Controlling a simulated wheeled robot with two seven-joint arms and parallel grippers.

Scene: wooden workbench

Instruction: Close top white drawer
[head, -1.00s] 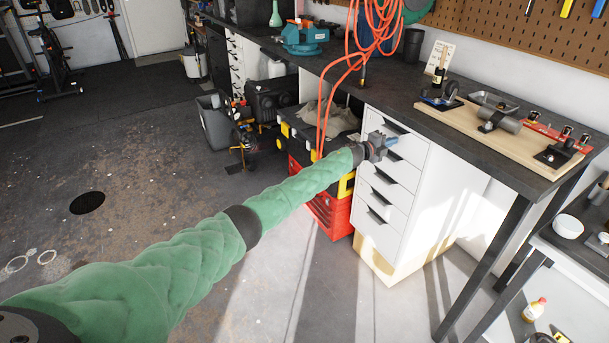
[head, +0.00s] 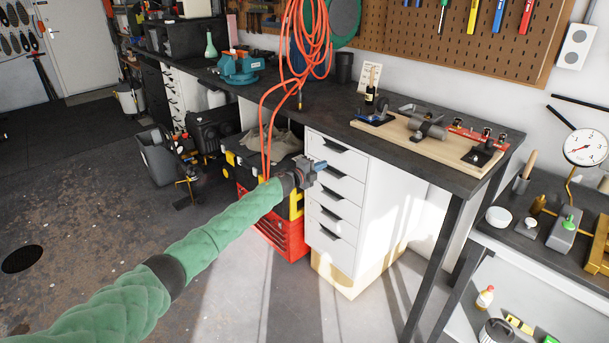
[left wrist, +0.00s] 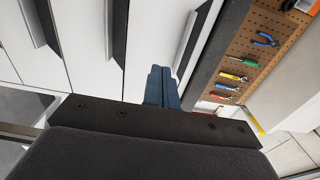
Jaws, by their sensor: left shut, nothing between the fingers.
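The white drawer unit (head: 385,205) stands under the workbench and has several stacked drawers with dark handles. The top white drawer (head: 350,161) is just under the benchtop; its front looks about flush with those below, but I cannot tell whether a small gap remains. My left gripper (head: 319,165), on the green-sleeved arm, is at the front of the unit, just below the top handle. Its blue fingers (left wrist: 162,87) are together and empty in the left wrist view, pointing at the white fronts. I cannot tell whether they touch. My right gripper is not visible.
The dark workbench (head: 425,165) extends above the unit, with a wooden board (head: 425,140) of tools on it. A red crate (head: 285,238) stands left of the unit. An orange cable (head: 265,130) hangs beside it. The floor in front is clear.

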